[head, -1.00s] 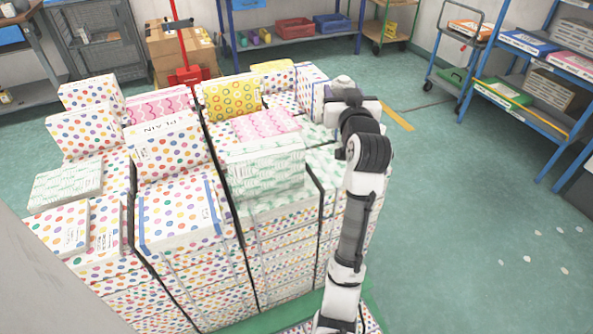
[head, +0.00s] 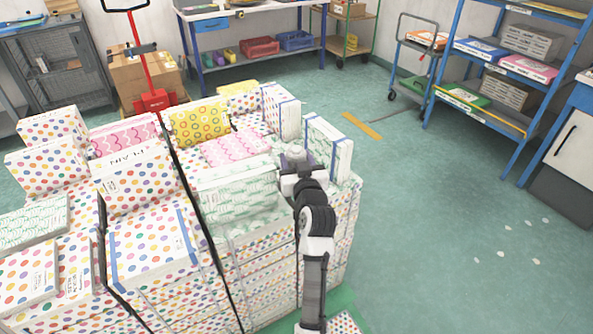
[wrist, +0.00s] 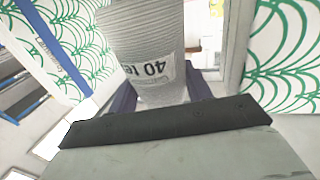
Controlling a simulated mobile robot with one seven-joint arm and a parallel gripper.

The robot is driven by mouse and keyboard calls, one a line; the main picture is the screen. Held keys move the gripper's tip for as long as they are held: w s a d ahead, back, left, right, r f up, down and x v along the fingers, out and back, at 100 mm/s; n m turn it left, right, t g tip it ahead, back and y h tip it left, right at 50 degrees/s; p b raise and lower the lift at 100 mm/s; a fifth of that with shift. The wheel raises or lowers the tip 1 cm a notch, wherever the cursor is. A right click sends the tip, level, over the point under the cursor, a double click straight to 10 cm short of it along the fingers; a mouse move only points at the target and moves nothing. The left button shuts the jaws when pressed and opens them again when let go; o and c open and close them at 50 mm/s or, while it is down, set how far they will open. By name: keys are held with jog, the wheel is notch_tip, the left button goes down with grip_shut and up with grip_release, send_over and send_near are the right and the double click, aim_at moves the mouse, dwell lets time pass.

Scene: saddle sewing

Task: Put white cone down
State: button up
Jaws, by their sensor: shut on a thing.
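The white cone (wrist: 145,50) is a pale grey-white thread cone with ribbed winding and a printed label, seen upside down in the wrist view. My gripper (wrist: 165,90) is shut on it, with dark fingers on either side. In the head view my gripper (head: 298,172) is at the right part of the box pile, and the pale top of the cone (head: 295,153) shows just beyond it. My wrist and arm hide the cone's lower part, so I cannot tell whether it touches the boxes.
A green-patterned box (head: 235,187) stands left of my gripper, and a blue-edged box (head: 328,150) stands close on its right. Open floor (head: 440,230) lies right of the pile, before blue shelving (head: 500,75).

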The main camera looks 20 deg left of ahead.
jog(key=shift+f, duration=2.05)
jog(key=shift+f, duration=0.2)
jog(key=o, duration=1.1)
jog(key=shift+r, duration=0.15)
